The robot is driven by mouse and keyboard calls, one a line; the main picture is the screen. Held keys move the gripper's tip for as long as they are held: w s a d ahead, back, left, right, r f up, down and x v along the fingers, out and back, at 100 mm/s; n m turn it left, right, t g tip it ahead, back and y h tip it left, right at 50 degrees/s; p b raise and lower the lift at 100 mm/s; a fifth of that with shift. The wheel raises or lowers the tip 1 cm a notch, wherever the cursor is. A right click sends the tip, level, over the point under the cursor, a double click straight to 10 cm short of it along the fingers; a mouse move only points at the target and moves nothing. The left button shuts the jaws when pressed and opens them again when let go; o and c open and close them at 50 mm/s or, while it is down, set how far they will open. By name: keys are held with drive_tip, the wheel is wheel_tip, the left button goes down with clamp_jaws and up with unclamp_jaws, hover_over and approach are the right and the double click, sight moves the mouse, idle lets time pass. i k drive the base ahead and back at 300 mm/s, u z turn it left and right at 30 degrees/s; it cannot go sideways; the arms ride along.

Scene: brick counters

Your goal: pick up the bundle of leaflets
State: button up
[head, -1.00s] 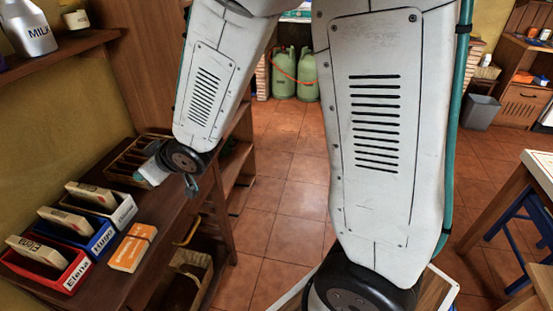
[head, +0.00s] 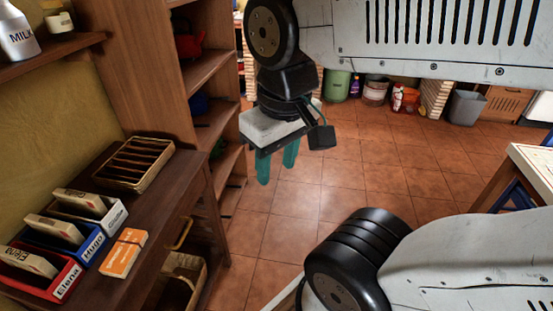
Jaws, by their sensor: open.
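An orange-and-white banded bundle (head: 124,252), which looks like the leaflets, lies flat on the dark wooden counter (head: 165,205), in front of the name trays. My gripper (head: 277,166) hangs above the floor, to the right of the counter and well apart from the bundle. Its two teal fingers point down, are spread apart and hold nothing.
A red tray (head: 68,284), a blue tray (head: 93,248) and a white tray (head: 116,218), each holding a pale packet, stand left of the bundle. A slotted wicker basket (head: 135,165) sits behind. A tall shelf (head: 205,75) stands beyond the counter.

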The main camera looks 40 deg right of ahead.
sight(119, 262)
drive_tip(key=u, duration=3.45)
drive_tip(key=k, duration=0.9)
drive_tip(key=z, duration=1.6)
drive_tip(key=i, duration=0.5)
drive_tip(key=z, duration=0.1)
